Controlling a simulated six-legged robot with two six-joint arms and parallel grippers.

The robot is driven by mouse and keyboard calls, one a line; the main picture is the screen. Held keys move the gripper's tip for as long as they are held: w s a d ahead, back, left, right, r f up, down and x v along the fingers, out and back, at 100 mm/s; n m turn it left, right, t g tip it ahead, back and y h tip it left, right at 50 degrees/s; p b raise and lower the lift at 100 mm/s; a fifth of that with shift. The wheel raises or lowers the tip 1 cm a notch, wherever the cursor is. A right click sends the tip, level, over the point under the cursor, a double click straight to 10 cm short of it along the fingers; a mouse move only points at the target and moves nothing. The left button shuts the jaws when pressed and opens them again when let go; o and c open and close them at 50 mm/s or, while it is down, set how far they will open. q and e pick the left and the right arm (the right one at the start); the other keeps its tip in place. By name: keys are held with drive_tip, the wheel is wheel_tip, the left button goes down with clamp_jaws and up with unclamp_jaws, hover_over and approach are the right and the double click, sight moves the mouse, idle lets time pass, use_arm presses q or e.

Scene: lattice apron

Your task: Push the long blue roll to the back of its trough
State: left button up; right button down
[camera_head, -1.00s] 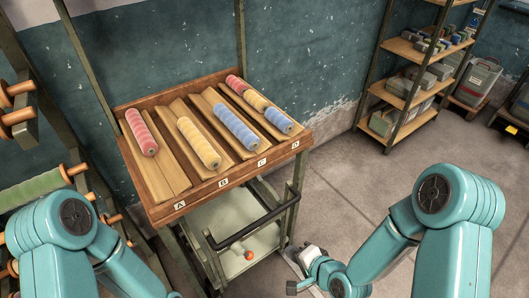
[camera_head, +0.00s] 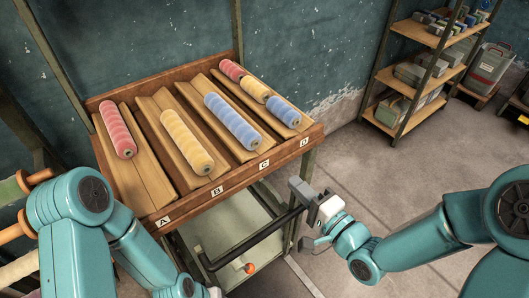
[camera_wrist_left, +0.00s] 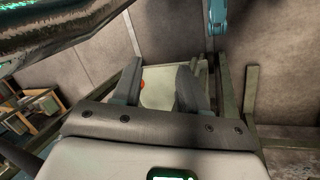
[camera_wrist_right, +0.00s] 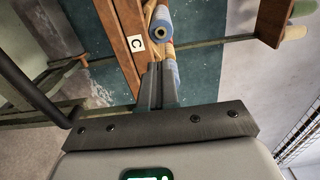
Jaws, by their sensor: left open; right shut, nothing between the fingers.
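The long blue roll (camera_head: 231,122) lies in the sloping wooden trough marked C on the rack (camera_head: 238,180). Bare trough shows behind its far end and in front of its near end. My right gripper (camera_head: 299,189) is shut and empty, in front of and below the rack's front board near the C and D labels, apart from the long blue roll. My left gripper (camera_wrist_left: 160,72) is open and empty, above the lower shelf.
Trough A holds a red roll (camera_head: 117,132), B a yellow roll (camera_head: 187,142). D holds short red, yellow and blue (camera_head: 283,112) rolls in line. A dark handle bar (camera_head: 250,240) runs below the front board. A shelf unit (camera_head: 425,60) stands at back right; floor between is clear.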

drive_tip(key=p, duration=0.3)
approach(255, 145)
drive_tip(key=x, duration=0.6)
drive_tip(key=shift+w+a, duration=0.2)
drive_tip(key=shift+w, duration=0.1)
